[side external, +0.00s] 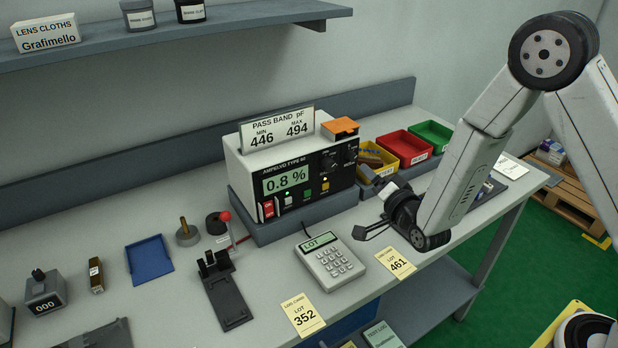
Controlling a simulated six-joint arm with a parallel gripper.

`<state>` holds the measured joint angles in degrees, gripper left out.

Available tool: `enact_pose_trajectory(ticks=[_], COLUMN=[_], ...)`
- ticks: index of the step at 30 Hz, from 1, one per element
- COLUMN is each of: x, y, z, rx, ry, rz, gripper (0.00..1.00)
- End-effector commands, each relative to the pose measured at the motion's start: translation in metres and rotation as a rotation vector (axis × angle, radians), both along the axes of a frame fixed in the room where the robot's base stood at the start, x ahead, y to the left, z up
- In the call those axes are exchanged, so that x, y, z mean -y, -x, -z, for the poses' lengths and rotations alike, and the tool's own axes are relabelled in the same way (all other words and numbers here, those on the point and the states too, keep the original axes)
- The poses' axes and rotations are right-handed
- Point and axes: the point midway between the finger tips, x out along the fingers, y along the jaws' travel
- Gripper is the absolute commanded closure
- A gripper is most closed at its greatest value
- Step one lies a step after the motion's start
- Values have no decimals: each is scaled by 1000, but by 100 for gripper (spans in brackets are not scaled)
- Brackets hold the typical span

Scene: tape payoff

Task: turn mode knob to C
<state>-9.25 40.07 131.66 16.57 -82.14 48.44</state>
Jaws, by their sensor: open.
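The tester (290,165), a white box with a black front panel, stands on a grey plinth on the bench. Its display (286,181) reads 0.8 %. Dark round knobs (328,161) sit at the upper right of the panel; their labels and pointer positions are too small to read, so I cannot tell which is the mode knob or its setting. My gripper (366,204) is open and empty, to the right of the panel and in front of the yellow bin. It appears apart from the knobs.
A calculator-like keypad (331,263) and lot cards (303,314) lie in front of the tester. Yellow, red (405,148) and green bins stand behind my gripper. A red-tipped lever fixture (225,285) is at left. A shelf (170,37) hangs above.

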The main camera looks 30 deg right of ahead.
Motion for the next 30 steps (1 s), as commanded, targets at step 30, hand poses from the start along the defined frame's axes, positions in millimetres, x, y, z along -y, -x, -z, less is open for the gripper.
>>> enact_pose_trajectory(ticks=[30], x=[10], y=[-74], z=[0], rx=[-2], ry=[2], rz=[0], gripper=[31])
